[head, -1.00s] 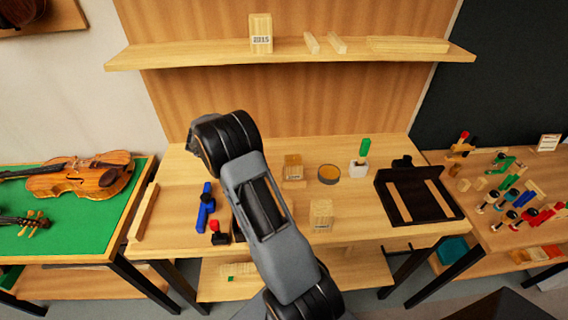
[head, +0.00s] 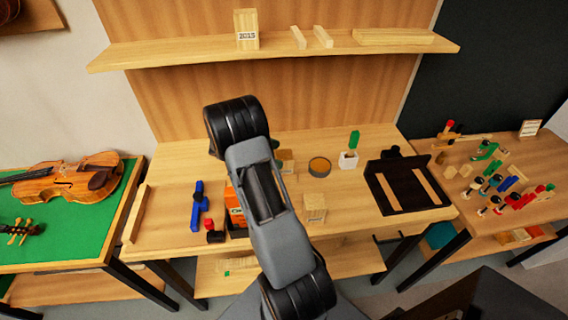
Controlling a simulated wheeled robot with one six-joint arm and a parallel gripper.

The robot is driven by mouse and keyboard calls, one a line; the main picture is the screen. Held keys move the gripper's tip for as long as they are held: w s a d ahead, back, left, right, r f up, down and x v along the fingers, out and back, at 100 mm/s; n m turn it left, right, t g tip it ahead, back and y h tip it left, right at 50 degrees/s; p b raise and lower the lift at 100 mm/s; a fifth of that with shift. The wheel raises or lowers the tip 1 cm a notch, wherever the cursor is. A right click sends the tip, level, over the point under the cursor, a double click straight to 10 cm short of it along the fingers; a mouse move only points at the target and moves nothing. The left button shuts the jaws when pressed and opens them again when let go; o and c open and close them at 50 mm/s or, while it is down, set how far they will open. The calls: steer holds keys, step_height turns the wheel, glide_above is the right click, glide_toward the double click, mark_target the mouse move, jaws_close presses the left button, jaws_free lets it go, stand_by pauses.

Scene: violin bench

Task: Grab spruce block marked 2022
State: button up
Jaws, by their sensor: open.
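Two pale wood blocks are on the middle bench. One block (head: 315,206) stands near the front, just right of my arm. The other block (head: 287,161) is farther back and partly hidden behind my arm. I cannot read a mark on either. A third block (head: 246,30) stands on the shelf and its label seems to read 2015. No block readable as 2022 shows. My arm reaches up across the bench in front of the blocks. My gripper is not visible; the arm's links hide that area.
On the bench are a blue clamp (head: 198,207), an orange box (head: 234,206) partly behind my arm, a round tin (head: 319,167), a white pot with a green-handled tool (head: 349,157) and a dark tray (head: 405,186). Wood strips (head: 393,37) lie on the shelf. A violin (head: 70,179) lies left.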

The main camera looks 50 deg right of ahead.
mark_target(284, 154)
steer(key=x, duration=0.3)
steer(key=shift+s+d+f, duration=0.1)
steer(key=shift+s+d, duration=0.1)
steer(key=shift+s, duration=0.05)
steer(key=shift+c, duration=0.2)
steer(key=c, duration=1)
steer(key=shift+w+r, duration=0.1)
steer(key=shift+r, duration=0.1)
